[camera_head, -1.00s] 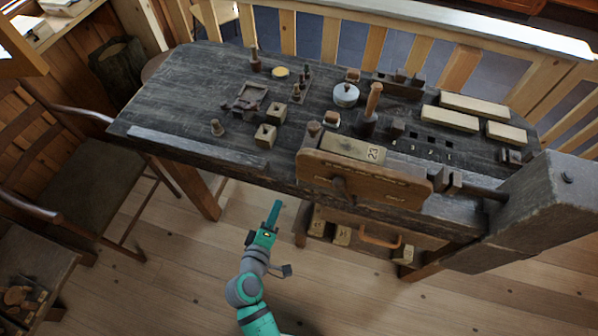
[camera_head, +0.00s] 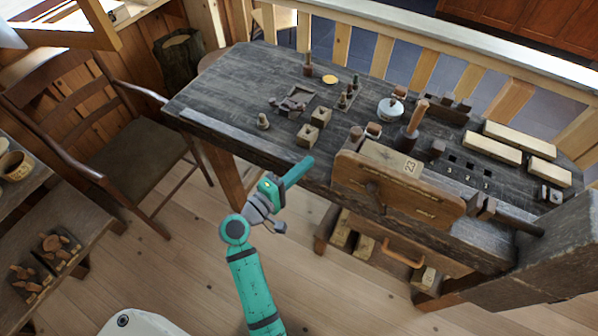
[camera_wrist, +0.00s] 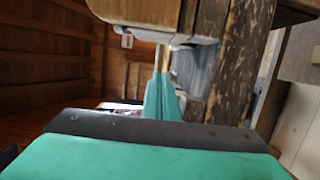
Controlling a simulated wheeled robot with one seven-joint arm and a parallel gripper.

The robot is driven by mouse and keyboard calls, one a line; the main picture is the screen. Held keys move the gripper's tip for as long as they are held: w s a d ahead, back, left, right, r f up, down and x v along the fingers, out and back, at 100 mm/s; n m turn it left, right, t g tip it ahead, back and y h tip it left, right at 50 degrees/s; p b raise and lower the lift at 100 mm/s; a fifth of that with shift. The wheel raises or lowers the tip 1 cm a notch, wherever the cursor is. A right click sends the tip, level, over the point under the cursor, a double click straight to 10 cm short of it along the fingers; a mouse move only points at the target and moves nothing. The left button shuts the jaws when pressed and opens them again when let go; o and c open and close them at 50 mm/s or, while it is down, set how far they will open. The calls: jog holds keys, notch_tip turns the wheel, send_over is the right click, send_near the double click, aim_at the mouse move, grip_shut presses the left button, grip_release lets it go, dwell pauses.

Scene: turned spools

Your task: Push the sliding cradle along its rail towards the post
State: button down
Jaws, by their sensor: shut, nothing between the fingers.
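My gripper (camera_head: 306,164) is shut and empty, its teal fingers pointing up and right at the front edge of the dark workbench (camera_head: 225,95). It is left of the wooden vise board (camera_head: 400,197). In the wrist view the closed fingers (camera_wrist: 163,88) are below a rounded wooden board (camera_wrist: 140,12). On the bench top, a small dark framed piece (camera_head: 295,102) lies beside a row of small pegs (camera_head: 348,95). A dark upright peg (camera_head: 308,65) stands behind it. I cannot tell for certain which pieces are the cradle, rail and post.
Two wooden blocks (camera_head: 320,117) (camera_head: 306,136) and a small turned peg (camera_head: 263,121) stand near the bench front. A lidded pot (camera_head: 390,108) and a handled tool (camera_head: 414,125) are further right. A chair (camera_head: 120,120) stands at left.

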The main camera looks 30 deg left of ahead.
jog(key=x, duration=0.5)
jog(key=shift+d, duration=0.1)
jog(key=d, duration=0.3)
jog(key=shift+s+d, duration=0.1)
jog(key=shift+d, duration=0.4)
